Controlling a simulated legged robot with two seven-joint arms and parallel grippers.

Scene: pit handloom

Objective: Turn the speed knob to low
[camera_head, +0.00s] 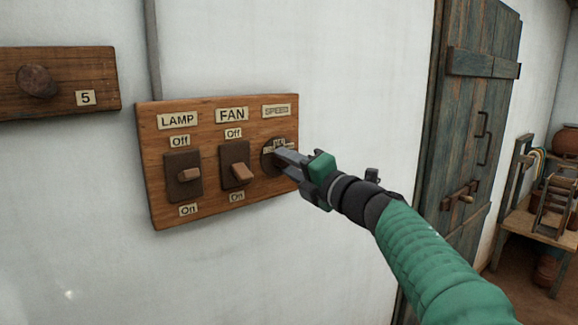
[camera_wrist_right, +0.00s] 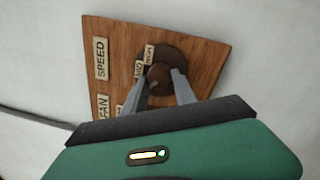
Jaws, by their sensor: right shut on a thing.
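The wooden switch board (camera_head: 215,202) is fixed to the white wall, with labels LAMP, FAN and SPEED. The dark round speed knob (camera_wrist_right: 158,76) sits on a dark dial (camera_head: 267,150) under the SPEED label (camera_head: 276,111). My green and black right gripper (camera_head: 279,155) reaches it from the right and is shut on the knob. In the wrist view its two grey fingers lie on either side of the knob. The gripper hides part of the dial in the head view. My left gripper is not in view.
The lamp switch (camera_head: 184,176) and the fan switch (camera_head: 238,170) stand left of the knob, the fan switch close by. A board with a round peg and a 5 tag (camera_head: 86,98) hangs at far left. A wooden door (camera_head: 470,130) and a bench (camera_head: 535,227) are at right.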

